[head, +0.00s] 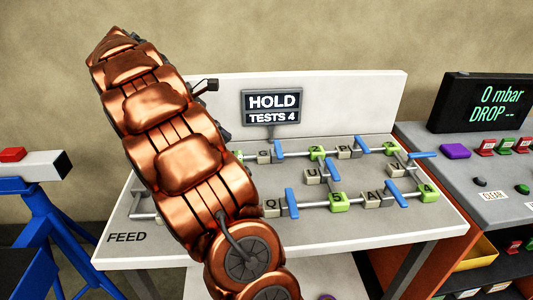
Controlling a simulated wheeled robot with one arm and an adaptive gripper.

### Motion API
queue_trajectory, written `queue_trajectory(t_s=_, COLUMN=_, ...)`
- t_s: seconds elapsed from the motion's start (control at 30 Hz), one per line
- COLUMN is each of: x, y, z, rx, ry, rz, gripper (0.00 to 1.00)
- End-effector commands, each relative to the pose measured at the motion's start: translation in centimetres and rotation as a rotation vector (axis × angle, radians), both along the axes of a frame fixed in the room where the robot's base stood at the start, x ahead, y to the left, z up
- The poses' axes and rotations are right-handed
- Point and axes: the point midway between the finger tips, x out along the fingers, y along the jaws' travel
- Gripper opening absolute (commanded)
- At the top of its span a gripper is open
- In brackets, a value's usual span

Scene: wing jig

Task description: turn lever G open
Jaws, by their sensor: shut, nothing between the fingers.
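A small grey block marked G (264,157) sits on the upper pipe of the white bench in the head view, just right of my arm. A blue lever (278,148) stands beside it on its right, set across the pipe rather than along it. No contact with the lever is visible.
Other blue levers stand on the pipes, including one beside the block marked Q (272,207). A sign (272,107) reads HOLD, TESTS 4. A control console (490,180) stands right, its display (492,104) reading 0 mbar. A blue trestle (50,215) stands left.

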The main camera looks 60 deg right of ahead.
Motion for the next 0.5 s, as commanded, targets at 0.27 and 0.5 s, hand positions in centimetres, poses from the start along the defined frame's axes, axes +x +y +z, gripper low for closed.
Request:
queue_trajectory(t_s=0.27, x=1.1, y=-2.9, z=-0.6, rx=0.012, ry=0.068, rz=0.035, gripper=0.00)
queue_trajectory(t_s=0.5, x=1.1, y=-3.0, z=-0.6, rx=0.014, ry=0.075, rz=0.036, gripper=0.00)
